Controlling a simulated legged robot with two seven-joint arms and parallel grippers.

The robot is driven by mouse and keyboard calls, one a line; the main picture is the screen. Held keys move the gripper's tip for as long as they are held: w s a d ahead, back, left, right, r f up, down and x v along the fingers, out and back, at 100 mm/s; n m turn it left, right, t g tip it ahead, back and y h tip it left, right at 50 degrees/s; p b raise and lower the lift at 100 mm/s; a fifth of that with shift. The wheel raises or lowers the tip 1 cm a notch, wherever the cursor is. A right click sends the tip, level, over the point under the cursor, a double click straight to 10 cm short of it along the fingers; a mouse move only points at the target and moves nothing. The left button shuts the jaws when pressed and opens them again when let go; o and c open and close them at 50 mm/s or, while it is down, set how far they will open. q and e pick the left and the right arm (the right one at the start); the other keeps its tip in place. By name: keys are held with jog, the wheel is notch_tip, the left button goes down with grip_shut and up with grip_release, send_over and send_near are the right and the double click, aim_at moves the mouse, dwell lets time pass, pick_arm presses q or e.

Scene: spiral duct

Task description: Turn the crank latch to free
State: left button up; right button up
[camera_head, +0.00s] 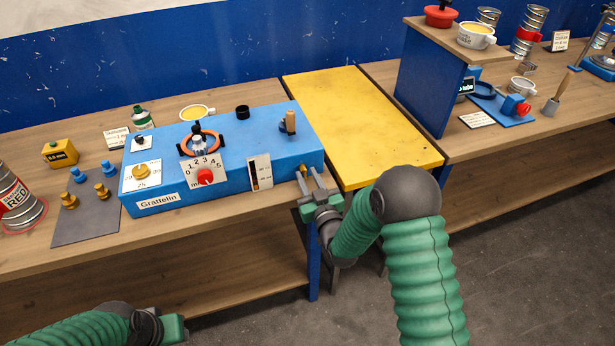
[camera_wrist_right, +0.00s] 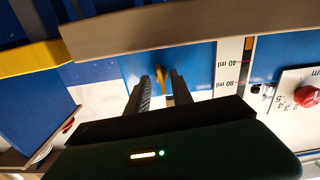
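A blue machine box (camera_head: 225,180) labelled Grattelin stands on the wooden bench. A small brass-yellow latch piece (camera_head: 303,171) sticks out low at the right end of its front face. My right gripper (camera_head: 309,178) is in front of it with its fingers apart. In the right wrist view the latch piece (camera_wrist_right: 165,86) shows between the fingertips (camera_wrist_right: 161,82); I cannot tell whether they touch it. A crank with a wooden knob (camera_head: 290,122) stands on the box top at the right. My left gripper (camera_head: 174,328) is low at the bottom left, its fingers not clear.
The box carries a red dial knob (camera_head: 205,176), an orange ring (camera_head: 202,142) and a level gauge (camera_head: 260,172). A yellow table (camera_head: 355,120) right of it is clear. A grey mat (camera_head: 88,220) with several pegs lies left. The bench edge is just above my right gripper in the wrist view.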

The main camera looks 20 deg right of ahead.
jog(key=shift+w, duration=0.1)
jog(key=shift+a, duration=0.15)
grip_shut()
